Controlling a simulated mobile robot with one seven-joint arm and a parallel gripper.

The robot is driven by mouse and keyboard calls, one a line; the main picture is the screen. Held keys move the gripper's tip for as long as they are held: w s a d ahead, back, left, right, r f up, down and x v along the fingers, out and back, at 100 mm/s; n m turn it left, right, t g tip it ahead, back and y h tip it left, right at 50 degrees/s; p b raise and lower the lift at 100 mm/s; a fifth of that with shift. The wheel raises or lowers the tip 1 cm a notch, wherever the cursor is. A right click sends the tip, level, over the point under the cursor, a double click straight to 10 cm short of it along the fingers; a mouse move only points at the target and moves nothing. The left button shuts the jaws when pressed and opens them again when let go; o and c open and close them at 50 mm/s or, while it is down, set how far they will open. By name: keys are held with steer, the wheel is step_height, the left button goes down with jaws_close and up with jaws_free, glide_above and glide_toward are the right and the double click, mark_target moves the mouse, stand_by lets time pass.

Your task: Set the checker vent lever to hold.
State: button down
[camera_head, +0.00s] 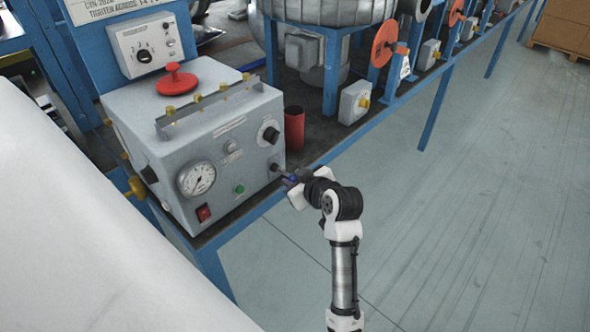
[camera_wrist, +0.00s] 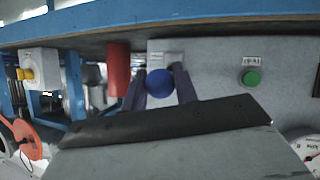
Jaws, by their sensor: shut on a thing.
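The checker is a grey box (camera_head: 215,135) on the blue-framed bench, with a gauge (camera_head: 197,178) on its front. The vent lever (camera_head: 278,169) is a short dark lever with a blue ball knob, low at the right end of the front panel. The blue knob (camera_wrist: 159,83) shows clearly in the wrist view. My gripper (camera_head: 292,181) is shut on the knob, with one finger (camera_wrist: 136,90) on each side of it. The label plate behind the lever (camera_wrist: 166,58) is partly hidden and too small to read.
A green button (camera_head: 240,188) and a red switch (camera_head: 204,213) sit left of the lever. A black knob (camera_head: 270,134) is above it. A red cylinder (camera_head: 294,128) stands on the bench right of the checker. The floor in front (camera_head: 440,240) is clear.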

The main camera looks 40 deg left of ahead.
steer(key=shift+a+r+h+p, duration=0.15)
steer(key=shift+r+h+p, duration=0.7)
steer(key=shift+p, duration=0.3)
steer(key=shift+r, duration=0.2)
steer(key=shift+a+r+p, duration=0.15)
steer(key=shift+r+p, duration=0.1)
steer(key=shift+p, duration=0.15)
steer(key=c, duration=1.1)
jaws_free()
steer(key=shift+f, duration=0.1)
steer(key=shift+d, duration=0.25)
steer(key=b+v, duration=0.2)
steer(key=v, duration=1.1)
steer(key=shift+d+r, duration=0.1)
steer(key=shift+r, duration=0.15)
